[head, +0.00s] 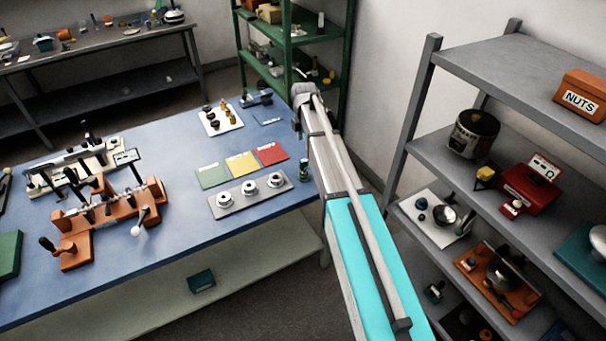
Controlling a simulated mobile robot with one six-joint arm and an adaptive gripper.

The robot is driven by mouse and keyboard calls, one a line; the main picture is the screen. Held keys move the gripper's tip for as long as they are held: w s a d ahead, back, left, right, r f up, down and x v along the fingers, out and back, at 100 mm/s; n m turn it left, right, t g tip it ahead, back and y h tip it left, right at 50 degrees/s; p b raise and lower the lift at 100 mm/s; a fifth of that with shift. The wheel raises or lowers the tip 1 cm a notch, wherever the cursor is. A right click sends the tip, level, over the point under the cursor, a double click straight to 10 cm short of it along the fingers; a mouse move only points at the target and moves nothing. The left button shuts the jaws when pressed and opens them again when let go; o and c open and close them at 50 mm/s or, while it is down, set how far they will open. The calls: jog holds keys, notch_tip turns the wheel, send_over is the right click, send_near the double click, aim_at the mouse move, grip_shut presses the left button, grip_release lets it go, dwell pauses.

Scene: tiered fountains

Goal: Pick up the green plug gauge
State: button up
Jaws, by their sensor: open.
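A small dark green upright piece (304,170) with a pale band stands at the right edge of the blue bench (190,245), close beside my arm in the picture. It may be the green plug gauge, but it is too small to tell for sure. My arm reaches from the lower right up to the bench's far right corner. My gripper does not show; the arm's far end hides what lies behind it.
A grey plate with several silver round pieces (249,188) lies left of the green piece. Green, yellow and red cards (242,163) lie behind it. An orange fixture (110,215) stands at left. A grey shelf (500,60) stands right, a green rack (292,60) behind.

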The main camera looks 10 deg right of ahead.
aim_at(304, 161)
jog(key=shift+f+b, duration=3.3)
jog(key=shift+f, duration=0.25)
jog(key=shift+s+f+b, duration=0.1)
jog(key=shift+f+b, duration=2.5)
grip_shut()
